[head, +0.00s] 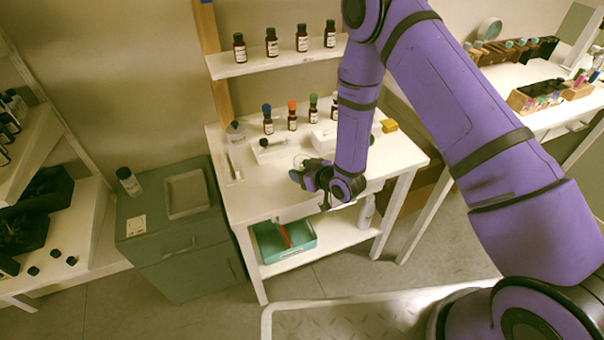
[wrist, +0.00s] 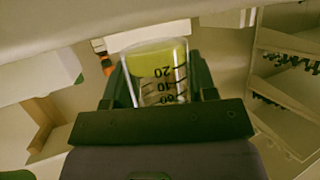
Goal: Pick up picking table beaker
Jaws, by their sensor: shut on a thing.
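The beaker (wrist: 158,62) is clear, with dark graduation marks that read upside down and a yellow-green area inside its far end. It sits between the two dark fingers of my gripper (wrist: 160,84) in the wrist view, and the fingers are shut on it. In the head view my gripper (head: 311,177) is over the front part of the white picking table (head: 270,205). The beaker is hard to make out there and is mostly hidden by my gripper. I cannot tell from the head view whether it touches the table top.
Several capped bottles (head: 292,116) stand at the table's back, beneath a shelf (head: 255,64) of brown bottles. A clear flask (head: 236,132) stands at the back left. A teal tray (head: 285,241) is on the lower shelf. A grey-green cabinet (head: 150,222) stands left. The table's front left is clear.

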